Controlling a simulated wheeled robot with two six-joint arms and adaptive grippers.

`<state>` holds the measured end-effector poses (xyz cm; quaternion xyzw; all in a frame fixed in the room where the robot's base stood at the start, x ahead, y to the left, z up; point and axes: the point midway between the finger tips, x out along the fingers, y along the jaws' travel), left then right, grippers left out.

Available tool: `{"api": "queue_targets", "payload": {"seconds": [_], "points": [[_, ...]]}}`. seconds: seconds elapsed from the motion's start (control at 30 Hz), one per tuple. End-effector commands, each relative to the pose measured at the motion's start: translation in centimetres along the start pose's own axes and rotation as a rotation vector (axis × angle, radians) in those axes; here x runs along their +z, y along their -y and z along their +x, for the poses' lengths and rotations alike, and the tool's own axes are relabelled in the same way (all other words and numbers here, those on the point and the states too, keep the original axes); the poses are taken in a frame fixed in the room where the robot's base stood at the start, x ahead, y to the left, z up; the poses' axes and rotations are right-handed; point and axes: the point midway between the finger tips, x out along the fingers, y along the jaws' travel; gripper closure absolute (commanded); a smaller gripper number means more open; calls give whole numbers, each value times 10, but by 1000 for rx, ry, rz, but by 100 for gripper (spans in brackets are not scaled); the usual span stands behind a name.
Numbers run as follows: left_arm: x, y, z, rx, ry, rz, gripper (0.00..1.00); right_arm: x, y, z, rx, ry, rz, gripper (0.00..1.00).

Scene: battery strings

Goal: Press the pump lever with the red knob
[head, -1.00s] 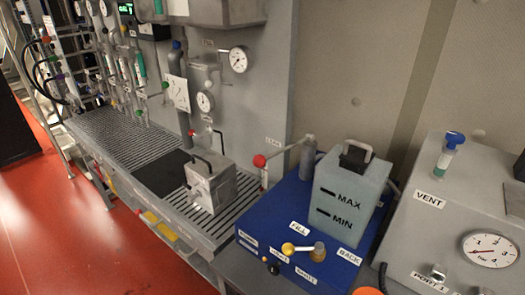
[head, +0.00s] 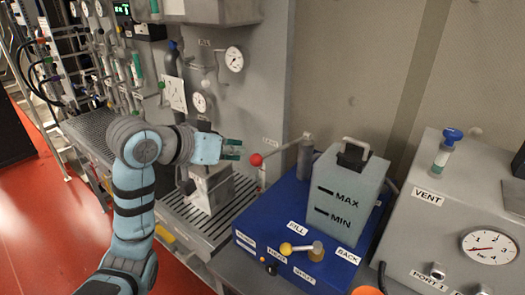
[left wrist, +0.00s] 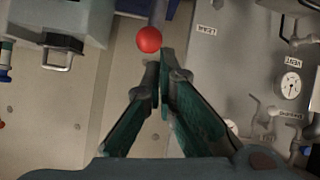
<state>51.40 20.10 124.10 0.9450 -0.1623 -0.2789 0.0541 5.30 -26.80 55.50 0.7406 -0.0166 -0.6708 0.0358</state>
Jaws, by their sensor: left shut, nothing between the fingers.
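The red knob (head: 257,159) sits at the left end of a grey pump lever (head: 285,147). The lever rises to the right towards a grey cylinder (head: 305,160) at the back of the blue unit (head: 268,215). My left gripper (head: 240,150) is shut and empty, just left of the knob in the head view, with a small apparent gap. In the left wrist view the red knob (left wrist: 149,39) shows just beyond the shut fingertips (left wrist: 160,75). Whether they touch cannot be told. My right gripper is not in view.
A grey tank (head: 345,190) marked MAX and MIN stands on the blue unit. A yellow-knobbed lever (head: 287,248) is at its front. A metal box (head: 210,188) stands on the slatted bench behind my left arm. A VENT panel (head: 450,215) with a gauge is at right.

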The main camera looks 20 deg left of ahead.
Motion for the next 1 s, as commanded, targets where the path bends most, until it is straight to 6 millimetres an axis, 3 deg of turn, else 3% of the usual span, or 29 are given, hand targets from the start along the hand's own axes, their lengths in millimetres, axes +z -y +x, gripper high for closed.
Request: {"api": "queue_targets", "payload": {"seconds": [0.03,0.13,0.53,0.73,1.0], "points": [[-25,-4,-14,14,-34,10,100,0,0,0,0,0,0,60],[-51,-12,-31,38,-68,22,100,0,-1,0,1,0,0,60],[-56,-14,-33,45,-75,24,100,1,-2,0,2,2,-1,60],[-58,-16,-9,48,-73,23,100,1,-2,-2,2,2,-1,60],[-62,-19,50,47,-71,22,100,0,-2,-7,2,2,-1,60]]}}
